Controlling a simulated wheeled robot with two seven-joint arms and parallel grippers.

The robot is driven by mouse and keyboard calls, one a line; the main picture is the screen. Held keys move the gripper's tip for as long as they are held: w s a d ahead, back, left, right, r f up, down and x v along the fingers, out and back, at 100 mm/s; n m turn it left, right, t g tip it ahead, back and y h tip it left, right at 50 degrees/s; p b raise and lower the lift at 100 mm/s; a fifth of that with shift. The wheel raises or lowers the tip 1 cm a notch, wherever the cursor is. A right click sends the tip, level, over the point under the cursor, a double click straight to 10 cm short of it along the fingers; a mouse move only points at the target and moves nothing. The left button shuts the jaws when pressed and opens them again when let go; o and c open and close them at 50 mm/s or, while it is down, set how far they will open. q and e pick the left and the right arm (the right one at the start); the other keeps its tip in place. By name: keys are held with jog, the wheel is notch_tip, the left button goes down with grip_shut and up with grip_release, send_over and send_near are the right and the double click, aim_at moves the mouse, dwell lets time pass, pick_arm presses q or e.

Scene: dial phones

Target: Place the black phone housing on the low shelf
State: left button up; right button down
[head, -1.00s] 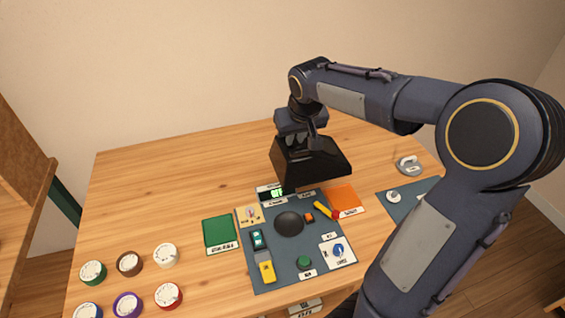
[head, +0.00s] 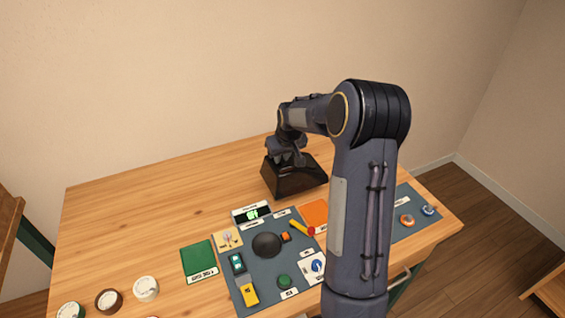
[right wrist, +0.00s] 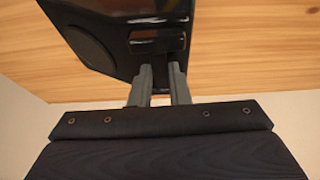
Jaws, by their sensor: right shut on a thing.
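The black phone housing (head: 292,178), a glossy wedge-shaped body, is at the back of the wooden table, behind the control board. My right gripper (head: 290,157) is shut on its upper part. In the right wrist view, the two grey fingers (right wrist: 158,80) are close together at a black bar of the housing (right wrist: 105,35). I cannot tell whether the housing touches the table or hangs just above it. A low wooden surface (head: 552,292), perhaps the low shelf, shows partly at the lower right edge. My left gripper is out of view.
The grey control board (head: 240,278) bears a dark dome, a display and several coloured parts. A green pad (head: 199,260) lies left of it. Several round containers (head: 146,288) stand at the front left. The table's back left (head: 130,215) is clear. Bare floor (head: 480,240) shows at right.

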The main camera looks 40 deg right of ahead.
aim_at(283, 161)
jog(key=shift+w+d+f, duration=0.1)
jog(key=shift+d+f, duration=0.05)
jog(key=shift+f, duration=1.55)
jog(key=c, duration=1.4)
grip_release()
jog(key=shift+f, duration=0.1)
jog(key=shift+o, duration=0.2)
